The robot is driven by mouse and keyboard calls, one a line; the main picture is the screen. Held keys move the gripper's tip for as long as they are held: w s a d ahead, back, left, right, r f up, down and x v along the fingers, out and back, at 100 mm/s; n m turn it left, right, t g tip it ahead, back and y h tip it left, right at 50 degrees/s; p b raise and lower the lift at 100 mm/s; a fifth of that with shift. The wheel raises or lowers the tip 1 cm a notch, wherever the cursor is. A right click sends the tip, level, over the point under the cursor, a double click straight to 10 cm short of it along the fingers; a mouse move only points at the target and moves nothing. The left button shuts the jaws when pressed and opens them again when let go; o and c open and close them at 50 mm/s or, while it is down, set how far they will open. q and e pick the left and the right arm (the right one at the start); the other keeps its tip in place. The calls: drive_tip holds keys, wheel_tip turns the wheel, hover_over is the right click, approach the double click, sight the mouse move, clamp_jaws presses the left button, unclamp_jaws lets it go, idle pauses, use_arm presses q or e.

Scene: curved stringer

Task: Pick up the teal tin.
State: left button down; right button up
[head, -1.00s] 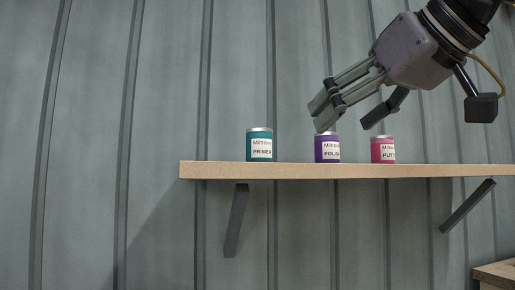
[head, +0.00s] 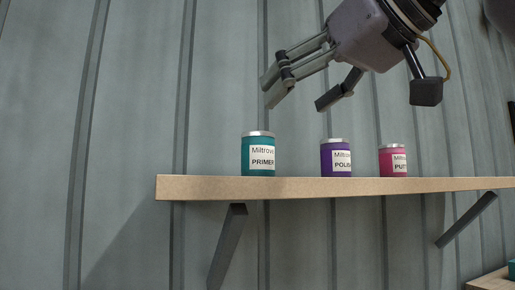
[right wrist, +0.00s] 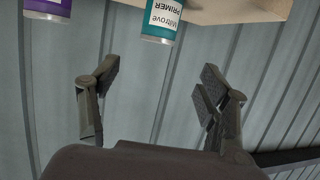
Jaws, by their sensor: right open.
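The teal tin (head: 258,155), labelled PRIMER, stands upright on a wooden shelf (head: 230,189) near its left end. My right gripper (head: 298,99) is open and empty, above the shelf, up and a little right of the teal tin and not touching it. In the right wrist view the teal tin (right wrist: 161,20) shows at the top, upside down, beyond the open fingers (right wrist: 158,88) and between their lines. My left gripper is not in view.
A purple tin (head: 336,158) and a pink tin (head: 393,160) stand right of the teal tin on the same shelf. Dark brackets (head: 228,245) hold the shelf from below. A ribbed grey wall (head: 130,90) is behind. The space left of the teal tin is clear.

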sight(258, 135)
drive_tip(key=p+x, duration=0.1)
drive_tip(key=x, duration=0.3)
drive_tip(key=shift+w, duration=0.1)
drive_tip(key=x, duration=0.3)
drive_tip(key=shift+p, duration=0.3)
drive_tip(key=shift+w+a+f, duration=0.1)
drive_tip(key=shift+w+a, duration=0.15)
drive_tip(key=shift+w, duration=0.05)
drive_tip(key=p+x, duration=0.1)
drive_tip(key=x, duration=0.1)
drive_tip(key=p+x, duration=0.2)
drive_tip(key=shift+w+d+f, duration=0.1)
drive_tip(key=shift+w+d, duration=0.05)
drive_tip(key=shift+d, duration=0.1)
drive_tip(key=shift+w+a+f, duration=0.2)
drive_tip(key=shift+w+a, duration=0.05)
drive_tip(key=shift+w, duration=0.05)
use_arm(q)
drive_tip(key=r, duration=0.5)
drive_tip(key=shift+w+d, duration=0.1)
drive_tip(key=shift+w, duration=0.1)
use_arm(e)
drive_tip(key=shift+s, duration=0.15)
drive_tip(key=shift+c, duration=0.2)
